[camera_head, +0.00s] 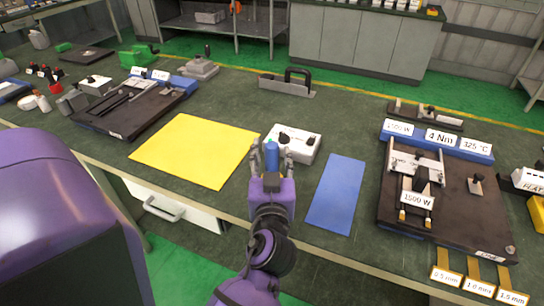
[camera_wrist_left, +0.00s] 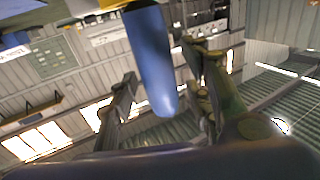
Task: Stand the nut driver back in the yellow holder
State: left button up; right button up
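My left gripper (camera_head: 271,152) is over the front of the workbench, between the yellow mat and the blue mat. A blue handle (camera_head: 271,158), likely the nut driver's, stands between its two fingers. In the left wrist view the rounded end of the blue handle (camera_wrist_left: 160,85) points toward the palm, with a finger on each side. I cannot tell whether the fingers press on the handle or stand apart from it. The driver's shaft and tip are hidden. A yellow piece (camera_head: 537,214) shows at the right edge; I cannot tell whether it is the holder. My right gripper is out of view.
A yellow mat (camera_head: 195,150) lies left of the gripper and a blue mat (camera_head: 337,195) right of it. A white box with a black knob (camera_head: 300,146) stands just behind. Dark fixture boards (camera_head: 455,205) (camera_head: 105,122) lie on both sides. Labelled tags (camera_head: 478,285) are at the front right.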

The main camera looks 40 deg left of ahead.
pick_arm(q)
jog(key=shift+f, duration=0.1)
notch_tip(320, 180, up, 10)
jog(key=shift+r, duration=0.1)
dwell(0.5)
dwell(0.5)
